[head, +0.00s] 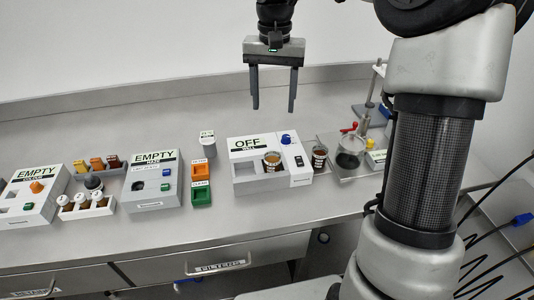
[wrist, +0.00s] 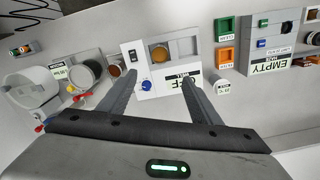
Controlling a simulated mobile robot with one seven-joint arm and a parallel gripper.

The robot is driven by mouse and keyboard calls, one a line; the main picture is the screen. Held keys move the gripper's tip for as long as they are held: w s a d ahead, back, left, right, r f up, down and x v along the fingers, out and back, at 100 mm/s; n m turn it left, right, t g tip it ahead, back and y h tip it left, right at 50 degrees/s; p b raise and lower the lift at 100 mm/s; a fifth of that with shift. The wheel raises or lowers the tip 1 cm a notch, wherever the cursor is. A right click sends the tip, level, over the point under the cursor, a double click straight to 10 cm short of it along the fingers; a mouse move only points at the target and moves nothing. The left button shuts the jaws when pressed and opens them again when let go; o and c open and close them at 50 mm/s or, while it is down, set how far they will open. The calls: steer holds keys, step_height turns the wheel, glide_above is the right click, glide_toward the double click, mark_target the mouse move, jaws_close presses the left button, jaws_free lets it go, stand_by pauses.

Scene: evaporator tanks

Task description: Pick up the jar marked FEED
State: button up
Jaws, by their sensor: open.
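I cannot read the word FEED on any jar in these views. A small jar with brown contents (head: 319,157) stands just right of the box marked OFF; it also shows in the wrist view (wrist: 115,70). Another cup with orange-brown contents (head: 272,161) sits in the OFF box (head: 245,182), and in the wrist view (wrist: 160,54). My gripper (head: 273,107) is open and empty, high above the bench behind the OFF box.
A stand with a dark-bottomed glass vessel (head: 350,158) and red clamp is at the right, near my arm. Orange (head: 201,171) and green (head: 201,194) bins, two EMPTY boxes (head: 152,185) and a vial rack (head: 87,208) are left. The back of the bench is clear.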

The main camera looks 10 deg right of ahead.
steer(key=b, duration=0.1)
glide_above(273, 151)
steer(key=s, duration=0.2)
step_height(273, 151, down, 12)
steer(key=r, duration=0.1)
steer(key=shift+a+f+b, duration=0.15)
steer(key=shift+f+b, duration=0.1)
steer(key=shift+f, duration=1.2)
steer(key=shift+a+f+b, duration=0.15)
steer(key=shift+f+b, duration=0.1)
steer(key=shift+f, duration=1.2)
jaws_close()
